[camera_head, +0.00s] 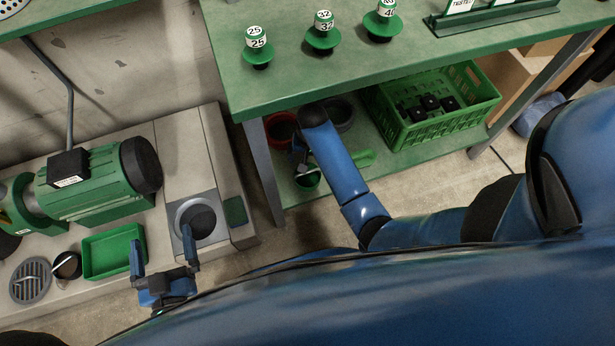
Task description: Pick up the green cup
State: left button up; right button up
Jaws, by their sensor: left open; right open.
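The green cup (308,182) stands on the lower shelf of the green bench, near its left leg. Its opening looks dark, and part of it is hidden by my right gripper. My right gripper (304,165) reaches under the bench top with its fingers at the cup's rim. It is open; I cannot tell whether a finger touches the cup. My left gripper (164,262) is open and empty, above the front of the grey plinth.
A red ring-shaped item (280,122) and a dark grey one (343,114) lie behind the cup. A green crate (462,125) with black parts is to the right. The bench leg (262,170) is close on the left. A green tray (96,252) lies near my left gripper.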

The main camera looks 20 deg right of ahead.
jog(key=shift+g, duration=0.3)
jog(key=f+b, duration=0.2)
jog(key=f, duration=0.1)
jog(key=f+b, duration=0.2)
jog(key=f, duration=0.1)
jog(key=f+b, duration=0.2)
jog(key=f, duration=0.1)
jog(key=shift+s+a+b, duration=0.25)
jog(key=shift+a+b, duration=0.05)
jog(key=shift+a, duration=0.05)
jog(key=shift+f+b, duration=0.35)
jog(key=shift+f, duration=0.25)
jog(key=c, duration=0.7)
